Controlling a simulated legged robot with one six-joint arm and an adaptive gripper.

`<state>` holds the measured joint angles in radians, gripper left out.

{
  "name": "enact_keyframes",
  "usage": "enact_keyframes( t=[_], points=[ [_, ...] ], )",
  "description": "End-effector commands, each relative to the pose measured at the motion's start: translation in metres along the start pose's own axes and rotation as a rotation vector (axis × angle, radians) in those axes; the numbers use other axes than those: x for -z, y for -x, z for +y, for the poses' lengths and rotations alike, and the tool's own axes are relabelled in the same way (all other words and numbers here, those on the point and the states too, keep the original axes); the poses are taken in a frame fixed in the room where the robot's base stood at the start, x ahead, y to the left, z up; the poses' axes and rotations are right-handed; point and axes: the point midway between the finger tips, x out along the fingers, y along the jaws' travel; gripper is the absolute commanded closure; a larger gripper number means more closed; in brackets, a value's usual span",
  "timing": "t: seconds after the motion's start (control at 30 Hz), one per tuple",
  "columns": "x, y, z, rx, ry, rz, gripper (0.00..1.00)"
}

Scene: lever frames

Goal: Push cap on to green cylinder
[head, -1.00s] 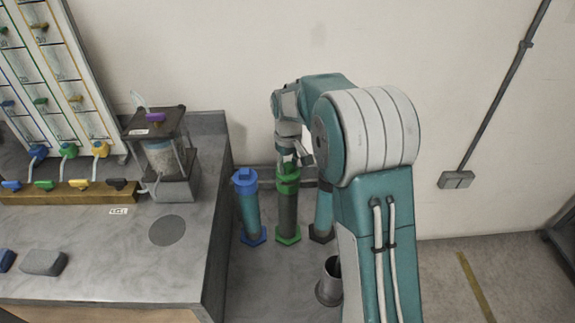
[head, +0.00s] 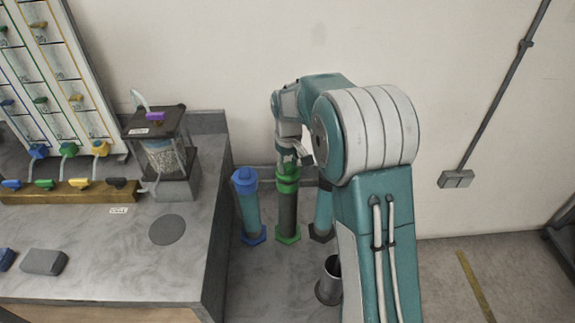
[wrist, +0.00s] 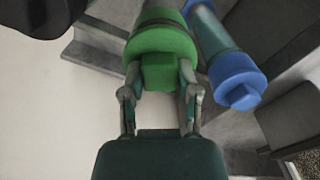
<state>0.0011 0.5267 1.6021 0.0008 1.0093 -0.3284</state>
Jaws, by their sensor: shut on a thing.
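The green cylinder (head: 287,216) stands upright on the floor beside the workbench, on a green hexagonal foot. The green cap (head: 288,181) is at its top end, in line with it. In the wrist view the cap (wrist: 160,44) shows large, with a square knob (wrist: 160,74) facing my gripper. My gripper (wrist: 158,80) is shut on this knob, one finger on each side. In the head view my gripper (head: 291,158) is above the cylinder and partly hidden by the cap and my arm. I cannot tell how deeply the cap is seated.
A blue-capped cylinder (head: 247,208) stands close on the left. Another teal cylinder (head: 322,210) stands close on the right, partly behind my arm. A grey open cup (head: 329,284) is in front. The workbench (head: 120,265) edge is on the left, the wall behind.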

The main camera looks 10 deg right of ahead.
Motion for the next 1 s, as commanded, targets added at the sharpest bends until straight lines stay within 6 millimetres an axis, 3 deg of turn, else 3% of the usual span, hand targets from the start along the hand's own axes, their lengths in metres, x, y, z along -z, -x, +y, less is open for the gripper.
enact_keyframes(
  t=[0.07, 0.1, 0.2, 0.5, 0.53, 0.57, 1.0],
  points=[
    [0.0000, 0.0000, 0.0000, 0.000, 0.000, 0.000, 1.00],
    [0.0000, 0.0000, 0.0000, 0.000, 0.000, 0.000, 0.54],
    [0.0000, 0.0000, 0.0000, 0.000, 0.000, 0.000, 0.18],
    [0.0000, 0.0000, 0.0000, 0.000, 0.000, 0.000, 0.18],
    [0.0000, -0.0001, 0.0000, 0.000, 0.000, 0.000, 0.05],
    [0.0000, -0.0001, 0.0000, 0.000, 0.000, 0.000, 0.00],
    [0.0001, 0.0016, 0.0000, 0.000, 0.000, 0.000, 0.00]
  ],
)
